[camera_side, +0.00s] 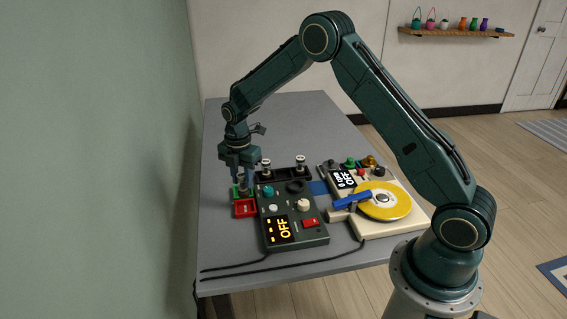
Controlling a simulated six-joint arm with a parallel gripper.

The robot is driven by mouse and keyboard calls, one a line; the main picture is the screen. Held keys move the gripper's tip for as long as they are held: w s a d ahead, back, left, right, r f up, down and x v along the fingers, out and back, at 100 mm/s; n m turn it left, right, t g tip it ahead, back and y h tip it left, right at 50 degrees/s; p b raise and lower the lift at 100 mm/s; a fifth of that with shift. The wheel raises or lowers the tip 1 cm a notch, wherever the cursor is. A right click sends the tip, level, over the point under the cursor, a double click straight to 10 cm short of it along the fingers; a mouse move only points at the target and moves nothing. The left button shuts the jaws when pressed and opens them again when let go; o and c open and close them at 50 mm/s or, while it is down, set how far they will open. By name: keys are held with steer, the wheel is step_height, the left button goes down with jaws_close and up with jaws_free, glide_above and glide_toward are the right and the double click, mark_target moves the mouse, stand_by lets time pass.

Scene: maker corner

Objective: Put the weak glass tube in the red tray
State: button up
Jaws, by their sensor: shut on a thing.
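The red tray (245,213) is a small square tray at the left of the dark green device. My gripper (241,181) points down just behind the red tray, over a small green tray (235,191). It is shut on a small glass tube (243,183), which is mostly hidden by the fingers. I cannot tell whether the tube touches the green tray. Two other glass tubes, one on the left (266,166) and one on the right (300,163), stand upright in a black rack (284,175). No marking shows which tube is weak.
A dark green device (310,237) with knobs, a red switch and a display reading OFF stands right of the red tray. A cream device (392,225) with a yellow disc (384,201) and blue arm is farther right. Cables run along the front. The table's back (270,120) is clear.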

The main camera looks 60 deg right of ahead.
mark_target(243, 192)
steer(key=shift+f, duration=2.45)
steer(key=shift+f, duration=0.55)
steer(key=o, duration=1.1)
steer(key=shift+c, duration=0.2)
steer(key=shift+r, duration=0.15)
steer(key=shift+r, duration=3.4)
